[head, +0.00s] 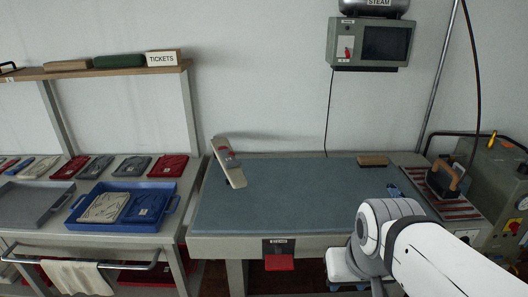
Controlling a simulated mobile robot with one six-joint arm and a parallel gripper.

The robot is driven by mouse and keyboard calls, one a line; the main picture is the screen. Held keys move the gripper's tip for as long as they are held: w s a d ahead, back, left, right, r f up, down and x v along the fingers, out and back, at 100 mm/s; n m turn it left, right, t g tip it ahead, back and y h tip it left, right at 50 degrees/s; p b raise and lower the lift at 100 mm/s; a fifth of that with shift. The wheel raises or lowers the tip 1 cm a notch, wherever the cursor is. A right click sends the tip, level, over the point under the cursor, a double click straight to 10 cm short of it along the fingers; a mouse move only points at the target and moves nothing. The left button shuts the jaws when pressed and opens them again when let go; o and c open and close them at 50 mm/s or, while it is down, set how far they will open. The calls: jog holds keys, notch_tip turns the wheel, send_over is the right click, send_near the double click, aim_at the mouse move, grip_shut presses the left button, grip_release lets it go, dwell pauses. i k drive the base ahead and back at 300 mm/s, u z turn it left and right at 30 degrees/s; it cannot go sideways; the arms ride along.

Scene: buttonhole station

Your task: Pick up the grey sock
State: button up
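I cannot make out anything that is clearly a grey sock. Two dark grey folded cloths lie in the row on the left table, one left of centre (95,166) and one further right (132,166); I cannot tell whether either is a sock. My white arm reaches in from the lower right over the front of the pressing table (290,190).
Red folded cloths (170,166) lie in the same row. A blue tray (120,226) holds two folded pieces, beside a grey tray (30,221). A white towel (77,278) hangs from the rail. An iron (447,178) stands right. The pressing table's middle is clear.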

aim_at(229, 157)
jog(key=i, duration=1)
jog(key=z, duration=0.05)
